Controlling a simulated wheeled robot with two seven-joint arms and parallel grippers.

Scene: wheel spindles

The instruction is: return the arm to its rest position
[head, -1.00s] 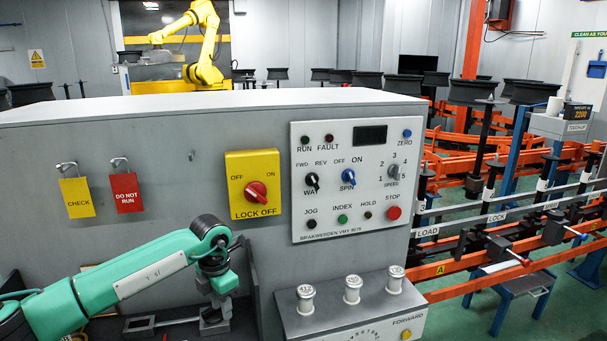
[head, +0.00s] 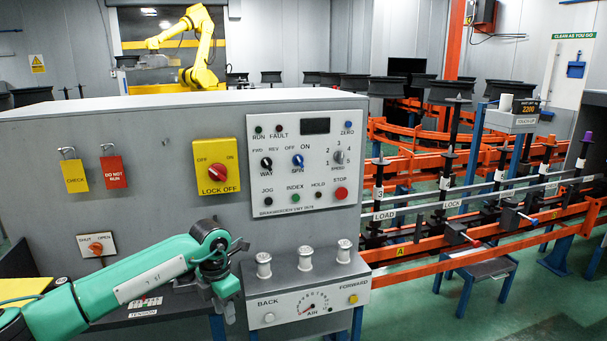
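My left arm (head: 150,276) is green with black joints and reaches in from the lower left, in front of the grey machine cabinet (head: 150,130). Its wrist bends down, and my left gripper (head: 228,311) hangs left of the air gauge panel (head: 325,307). The fingers are small and dark, and I cannot make out whether they are open or whether anything is between them. My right arm and gripper are out of view.
The control panel (head: 307,165) with its knobs and the yellow lock-off switch (head: 215,165) are on the cabinet. Several white-topped posts (head: 304,257) stand above the gauge. Orange rails (head: 480,240) with spindles lie right.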

